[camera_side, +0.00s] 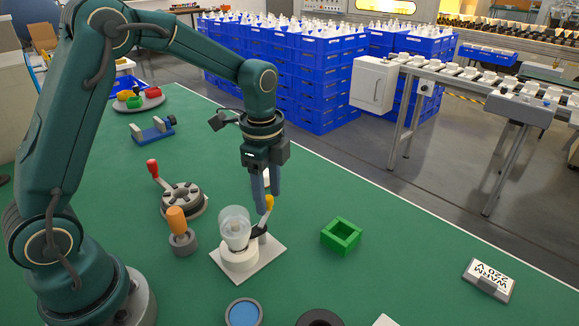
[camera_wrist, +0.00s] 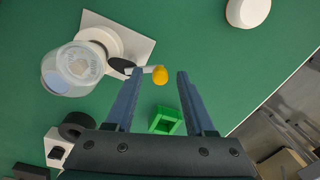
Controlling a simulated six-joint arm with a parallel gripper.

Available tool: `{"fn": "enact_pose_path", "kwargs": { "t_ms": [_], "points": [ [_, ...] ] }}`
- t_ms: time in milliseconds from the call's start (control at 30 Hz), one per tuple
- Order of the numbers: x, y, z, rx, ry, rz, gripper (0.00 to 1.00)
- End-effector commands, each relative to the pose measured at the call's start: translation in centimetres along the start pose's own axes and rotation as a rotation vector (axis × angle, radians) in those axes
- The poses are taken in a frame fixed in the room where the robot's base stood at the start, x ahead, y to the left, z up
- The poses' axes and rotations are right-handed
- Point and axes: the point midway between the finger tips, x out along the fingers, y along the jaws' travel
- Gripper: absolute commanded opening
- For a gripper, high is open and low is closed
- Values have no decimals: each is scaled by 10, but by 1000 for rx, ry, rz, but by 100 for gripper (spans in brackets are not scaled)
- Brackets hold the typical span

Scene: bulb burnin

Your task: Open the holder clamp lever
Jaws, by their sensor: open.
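The bulb holder (camera_side: 240,259) is a white round socket on a white square plate, with a clear bulb (camera_side: 234,226) upright in it. My gripper (camera_side: 266,205) is open and points down at the lever. A gap shows on the right of the knob; I cannot tell whether the left finger touches the lever.
A green square frame (camera_side: 341,236) lies right of the holder. An orange-handled tool (camera_side: 178,222) and a grey round fixture with a red-knobbed lever (camera_side: 182,200) stand to the left. A blue-filled round dish (camera_side: 243,313) is in front.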

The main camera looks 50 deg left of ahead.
Motion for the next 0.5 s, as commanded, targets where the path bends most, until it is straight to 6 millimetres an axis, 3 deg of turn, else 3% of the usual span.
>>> {"fn": "enact_pose_path", "kwargs": {
  "t_ms": [167,200,333,500],
  "points": [
    [0,0,0,0,0,0,54],
    [0,0,0,0,0,0,50],
    [0,0,0,0,0,0,1],
    [0,0,0,-1,0,0,0]
  ]
}}
